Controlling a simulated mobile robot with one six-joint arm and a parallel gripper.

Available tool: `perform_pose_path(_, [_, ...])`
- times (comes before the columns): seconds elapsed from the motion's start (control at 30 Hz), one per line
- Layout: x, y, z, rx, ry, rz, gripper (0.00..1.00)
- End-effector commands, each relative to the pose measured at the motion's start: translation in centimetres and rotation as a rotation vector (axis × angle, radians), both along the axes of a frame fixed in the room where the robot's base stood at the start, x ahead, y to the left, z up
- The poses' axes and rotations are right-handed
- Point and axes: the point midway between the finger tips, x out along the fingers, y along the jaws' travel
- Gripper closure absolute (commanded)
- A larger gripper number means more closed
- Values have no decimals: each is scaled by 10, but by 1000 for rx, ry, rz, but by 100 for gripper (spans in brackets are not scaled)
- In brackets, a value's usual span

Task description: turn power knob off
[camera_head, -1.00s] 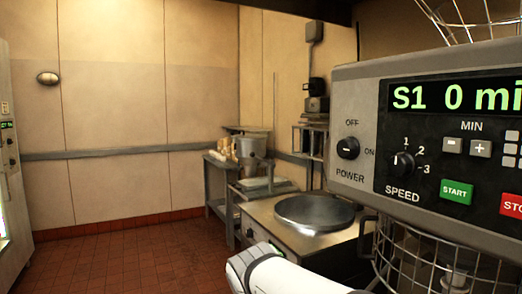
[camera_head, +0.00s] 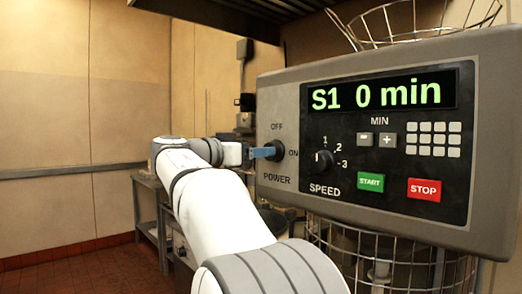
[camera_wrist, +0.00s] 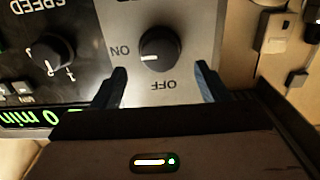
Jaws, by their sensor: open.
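The power knob (camera_head: 272,151) is a black round dial on the grey control panel (camera_head: 284,100), between the OFF and ON labels. In the wrist view the knob (camera_wrist: 160,50) has a white pointer line turned toward ON. My gripper (camera_head: 252,152) is at the panel's left side, by the knob. In the wrist view my gripper (camera_wrist: 160,80) is open, with one dark finger on each side of the knob and a gap to it on both sides. The head view partly hides the knob behind the fingers.
The speed dial (camera_head: 319,161), the green START button (camera_head: 371,183) and the red STOP button (camera_head: 425,189) are on the same panel. The display (camera_head: 381,95) reads "S1 0 min". A wire cage (camera_head: 392,258) is below the panel. A steel table (camera_head: 147,205) stands behind.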

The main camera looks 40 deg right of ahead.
Motion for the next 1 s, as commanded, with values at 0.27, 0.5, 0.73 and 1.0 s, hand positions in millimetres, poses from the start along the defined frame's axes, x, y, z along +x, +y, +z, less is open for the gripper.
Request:
perform_pose_path(0.27, [2,-37,1,1,2,0,32])
perform_pose_path(0.5, [4,-43,-1,2,2,4,32])
perform_pose_path(0.73, [4,-42,-1,2,2,4,41])
perform_pose_path(1.0, [4,-42,-1,2,2,5,63])
